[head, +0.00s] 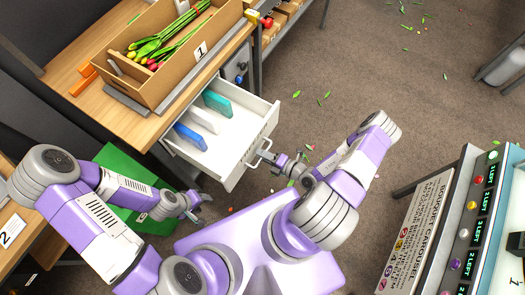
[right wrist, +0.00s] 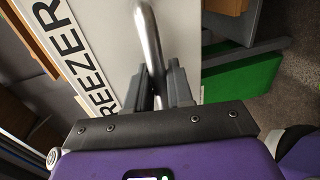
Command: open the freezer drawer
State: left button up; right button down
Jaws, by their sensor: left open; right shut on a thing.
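The white freezer drawer (head: 256,138) is pulled out from under the wooden table, and its inside shows in the head view. Blue, white and teal flat pieces stand in it. Its front (right wrist: 95,75) carries the letters "REEZER" in the right wrist view, partly cut off. The metal bar handle (head: 263,148) also shows in the right wrist view (right wrist: 148,35). My right gripper (head: 268,157) is shut on the handle, with its fingers either side of the bar (right wrist: 160,88). My left gripper (head: 201,208) is open and empty, low beside the green box, apart from the drawer.
A cardboard tray (head: 147,85) of tulips, marked 1, stands on the wooden table (head: 82,62). A green box (head: 122,163) is on the left below the table. A bouquet carousel panel (head: 415,240) stands at right. The floor (head: 370,75) beyond the drawer is mostly clear, with scattered leaves.

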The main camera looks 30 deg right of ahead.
jog(key=shift+s+d, duration=0.1)
jog(key=shift+s, duration=0.1)
jog(key=c, duration=1.1)
grip_release()
jog(key=shift+c, duration=0.2)
jog(key=v, duration=0.7)
jog(key=shift+s+p, duration=0.25)
jog(key=shift+p, duration=0.1)
jog(key=shift+d, duration=0.1)
